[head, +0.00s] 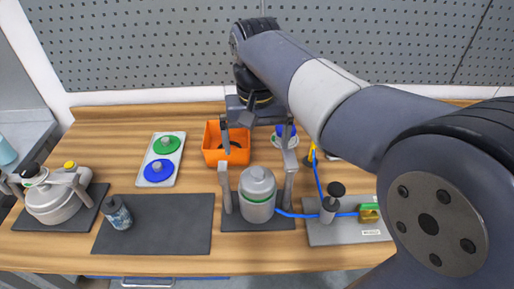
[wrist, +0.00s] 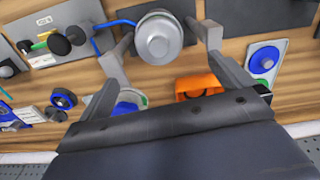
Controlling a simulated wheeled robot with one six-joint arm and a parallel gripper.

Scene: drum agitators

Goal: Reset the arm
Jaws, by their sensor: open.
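My arm reaches from the right side of the head view over the back of the workbench (head: 170,258). My gripper (head: 257,138) is open, its two fingers spread apart and pointing down, just behind and above a grey canister. In the wrist view my gripper (wrist: 168,75) shows both fingers with nothing held between them.
An orange bin (head: 211,154) and a blue-and-white round part (head: 281,142) sit close to my gripper. A tray with green and blue lids (head: 158,160), a white drum (head: 50,205), a bottle (head: 117,213) and a blue-hosed valve plate (head: 325,235) surround the canister. A pegboard (head: 150,40) stands behind.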

